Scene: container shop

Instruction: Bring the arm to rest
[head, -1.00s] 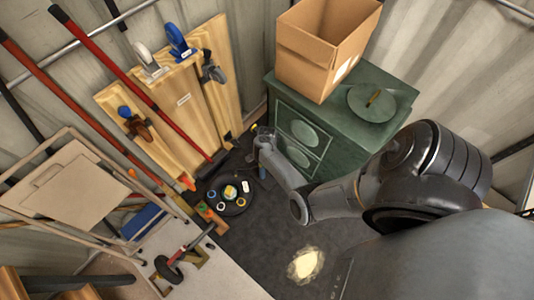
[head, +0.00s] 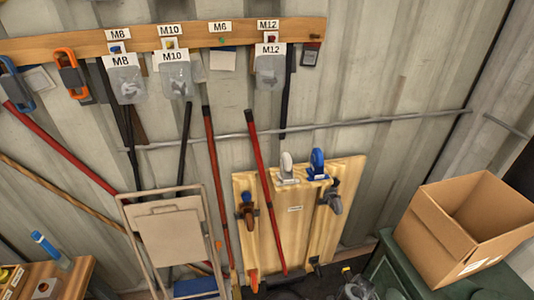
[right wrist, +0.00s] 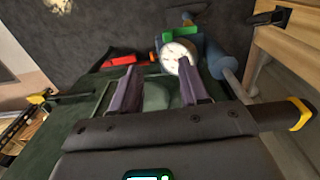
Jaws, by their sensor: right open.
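My right gripper (right wrist: 157,88) shows in the right wrist view, with its two dark fingers apart. I see nothing gripped between them. A dark green surface lies behind the fingers, and a round white dial-like thing (right wrist: 176,55) shows just beyond the right finger. In the head view, only a grey piece that looks like part of my right arm shows at the bottom edge, beside the green cabinet (head: 385,278). My left gripper is in neither current view.
An open cardboard box (head: 440,230) stands on the green cabinet. Wooden boards (head: 290,225) with clamps lean on the corrugated wall, near red-handled tools and a folded chair (head: 168,235). A wooden rail (head: 60,48) holds labelled bags. Red and green pieces (right wrist: 145,59) lie beyond the fingers.

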